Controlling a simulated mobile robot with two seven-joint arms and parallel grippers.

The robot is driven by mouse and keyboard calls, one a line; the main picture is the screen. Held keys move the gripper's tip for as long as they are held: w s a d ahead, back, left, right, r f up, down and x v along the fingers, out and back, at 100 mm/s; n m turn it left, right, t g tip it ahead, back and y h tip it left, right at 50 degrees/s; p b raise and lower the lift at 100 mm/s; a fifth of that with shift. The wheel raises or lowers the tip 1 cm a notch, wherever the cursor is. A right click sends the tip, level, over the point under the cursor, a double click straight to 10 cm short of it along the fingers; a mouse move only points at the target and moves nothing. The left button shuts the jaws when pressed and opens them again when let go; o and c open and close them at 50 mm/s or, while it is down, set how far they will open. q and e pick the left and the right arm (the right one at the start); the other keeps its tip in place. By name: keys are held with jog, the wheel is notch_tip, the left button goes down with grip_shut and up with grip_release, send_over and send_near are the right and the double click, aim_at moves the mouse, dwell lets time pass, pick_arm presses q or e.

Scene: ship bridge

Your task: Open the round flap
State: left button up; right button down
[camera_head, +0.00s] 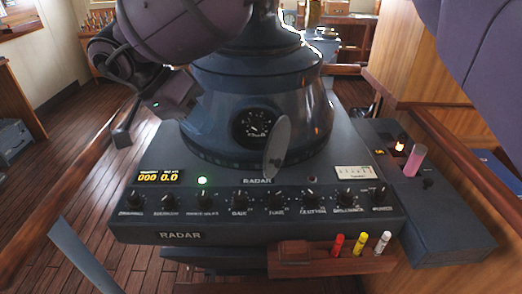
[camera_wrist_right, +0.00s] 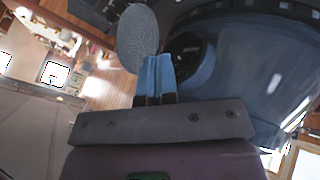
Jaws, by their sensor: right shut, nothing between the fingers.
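The round flap (camera_head: 277,143) is a thin grey disc on the dark blue radar housing. It stands swung out to the right of a round dial (camera_head: 257,125), which is uncovered. In the right wrist view the flap (camera_wrist_right: 139,38) shows its flat, speckled face beyond the fingertips. My right gripper (camera_head: 187,103) is left of the dial, beside the housing. Its light blue fingers (camera_wrist_right: 157,72) are shut and empty. They overlap the flap's lower edge in the wrist view; I cannot tell whether they touch it. My left gripper is not in view.
The radar panel (camera_head: 180,237) has a row of knobs below the housing. A wooden holder (camera_head: 330,264) with several coloured pens stands at its front right. Wooden rails flank the console.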

jog(key=p, duration=0.1)
send_near(270, 168)
notch_tip(270, 168, down, 5)
jog(key=w+d, duration=0.2)
jog(key=shift+s+d+f, duration=0.2)
jog(key=shift+d, duration=0.25)
jog(key=shift+s, duration=0.1)
dwell(0.4)
